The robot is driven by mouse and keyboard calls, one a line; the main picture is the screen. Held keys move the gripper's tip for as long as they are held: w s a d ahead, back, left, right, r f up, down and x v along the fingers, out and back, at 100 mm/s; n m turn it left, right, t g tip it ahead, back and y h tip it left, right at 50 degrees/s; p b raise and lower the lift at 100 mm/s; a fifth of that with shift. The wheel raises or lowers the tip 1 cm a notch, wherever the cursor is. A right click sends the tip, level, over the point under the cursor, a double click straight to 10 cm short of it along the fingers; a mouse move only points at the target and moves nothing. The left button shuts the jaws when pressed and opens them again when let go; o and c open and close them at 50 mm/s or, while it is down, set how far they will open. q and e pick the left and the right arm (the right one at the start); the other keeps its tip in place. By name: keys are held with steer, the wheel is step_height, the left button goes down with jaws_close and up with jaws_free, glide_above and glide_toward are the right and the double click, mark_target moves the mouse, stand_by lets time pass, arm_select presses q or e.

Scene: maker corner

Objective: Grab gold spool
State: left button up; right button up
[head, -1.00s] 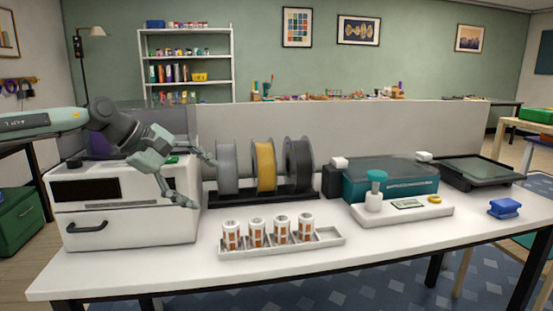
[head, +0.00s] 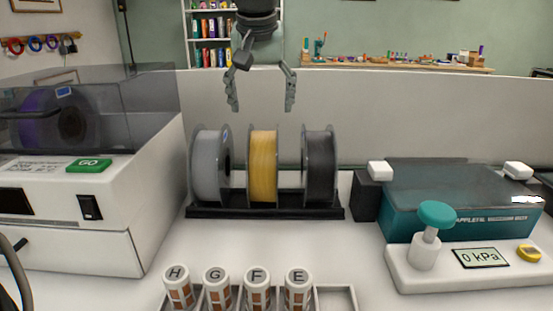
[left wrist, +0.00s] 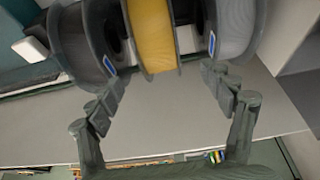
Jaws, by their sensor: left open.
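The gold spool (head: 262,167) stands upright in the middle of a black rack (head: 265,211), between a grey spool (head: 207,167) on its left and a black spool (head: 319,165) on its right. My left gripper (head: 261,106) is open and empty, pointing down above the gold spool, with its fingers spread wider than that spool. In the left wrist view the gold spool (left wrist: 153,35) shows at the top, beyond and between the open fingertips (left wrist: 163,80). My right gripper is in neither view.
A white machine with a green GO button (head: 89,166) stands at the left. A teal vacuum box (head: 460,215) with a gauge and pump is at the right. Labelled canisters (head: 218,290) sit in a tray in front. A low grey partition (head: 400,118) runs behind the spools.

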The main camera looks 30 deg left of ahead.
mark_target(264, 127)
arm_select(q)
steer(key=shift+s+x, duration=0.2)
steer(key=shift+x, duration=0.7)
steer(key=x, duration=0.4)
steer(key=shift+w+f+p, duration=0.15)
steer(key=shift+f+p, duration=0.15)
steer(key=shift+f, duration=0.1)
steer(key=shift+w+f, duration=0.1)
steer(key=shift+f, duration=0.15)
jaws_close()
steer(key=shift+w+r, duration=0.1)
steer(key=shift+w, duration=0.05)
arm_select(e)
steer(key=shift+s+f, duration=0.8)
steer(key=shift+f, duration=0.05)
